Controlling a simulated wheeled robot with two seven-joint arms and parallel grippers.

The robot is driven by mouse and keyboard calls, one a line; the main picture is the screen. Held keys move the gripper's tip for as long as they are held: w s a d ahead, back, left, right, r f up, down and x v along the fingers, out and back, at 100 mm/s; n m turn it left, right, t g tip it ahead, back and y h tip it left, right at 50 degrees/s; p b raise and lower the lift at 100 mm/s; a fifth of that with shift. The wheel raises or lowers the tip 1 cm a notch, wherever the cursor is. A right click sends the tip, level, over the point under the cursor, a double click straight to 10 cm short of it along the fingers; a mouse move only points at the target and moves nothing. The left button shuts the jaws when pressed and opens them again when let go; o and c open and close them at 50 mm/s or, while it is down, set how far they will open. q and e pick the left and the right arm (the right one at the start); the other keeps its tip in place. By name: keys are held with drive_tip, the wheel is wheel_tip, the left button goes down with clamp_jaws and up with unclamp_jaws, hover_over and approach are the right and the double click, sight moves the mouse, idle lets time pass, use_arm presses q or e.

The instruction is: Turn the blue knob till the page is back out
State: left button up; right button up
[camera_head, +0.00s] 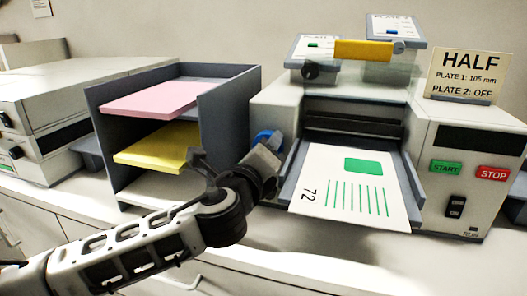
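The blue knob (266,139) is on the left side of the light grey machine (282,103), partly hidden by my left gripper. My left gripper (264,160) is right at the knob, in front of and just below it. I cannot tell whether its fingers touch the knob or are open or shut. The white page (345,203) lies on the machine's sloping front tray, with a green block, green lines and "72" printed on it. Its upper end is at the dark slot. My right gripper is not in view.
A grey shelf (226,112) with pink (160,97) and yellow (158,147) paper stands left of the machine, close behind my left arm. Green START (445,167) and red STOP (493,173) buttons are on the machine's right. A sign (467,76) reads "HALF".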

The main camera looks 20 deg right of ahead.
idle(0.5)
use_arm(q)
drive_tip(key=o, duration=1)
drive_tip(key=b+v, duration=0.3)
drive_tip(key=v, duration=1.3)
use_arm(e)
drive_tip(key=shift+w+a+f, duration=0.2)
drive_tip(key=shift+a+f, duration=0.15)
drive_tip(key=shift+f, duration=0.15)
use_arm(q)
drive_tip(key=shift+f, duration=0.1)
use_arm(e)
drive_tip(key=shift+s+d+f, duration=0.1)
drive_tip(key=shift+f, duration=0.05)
